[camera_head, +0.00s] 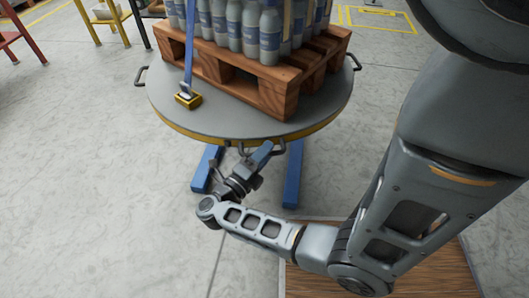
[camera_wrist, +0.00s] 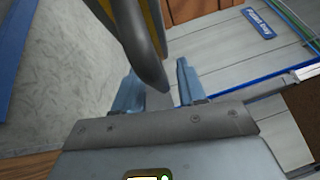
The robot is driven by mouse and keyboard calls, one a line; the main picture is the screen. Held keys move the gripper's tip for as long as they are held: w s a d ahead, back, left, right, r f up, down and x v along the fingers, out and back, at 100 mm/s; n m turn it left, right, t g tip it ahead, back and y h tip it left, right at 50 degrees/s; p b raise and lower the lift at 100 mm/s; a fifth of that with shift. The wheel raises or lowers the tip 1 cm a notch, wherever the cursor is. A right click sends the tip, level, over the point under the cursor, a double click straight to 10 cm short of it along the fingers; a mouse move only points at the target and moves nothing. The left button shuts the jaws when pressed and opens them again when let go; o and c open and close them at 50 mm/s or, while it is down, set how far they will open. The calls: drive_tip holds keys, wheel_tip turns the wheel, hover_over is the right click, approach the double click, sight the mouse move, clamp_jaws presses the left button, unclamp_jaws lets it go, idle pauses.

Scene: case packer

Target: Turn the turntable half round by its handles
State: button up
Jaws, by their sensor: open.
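The turntable (camera_head: 215,118) is a round grey disc with a yellow edge, bearing a loaded wooden pallet. One handle (camera_head: 140,76) sticks out at its left and another (camera_head: 355,62) at its right. A front handle (camera_head: 279,147) shows close to my gripper (camera_head: 262,154), which is at the near rim. In the wrist view my gripper (camera_wrist: 158,90) has its two blue-grey fingers apart. A dark curved part with a yellow stripe (camera_wrist: 140,50) reaches down toward the gap between them.
The wooden pallet (camera_head: 272,98) carries several grey bottles (camera_head: 250,35). A blue strap ends at a yellow buckle (camera_head: 188,100) on the disc. Blue floor legs (camera_head: 292,178) stick out below. Red and yellow stands are at the upper left. The floor at left is clear.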

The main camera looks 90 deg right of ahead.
drive_tip(key=shift+c, duration=0.3)
clamp_jaws()
idle(0.4)
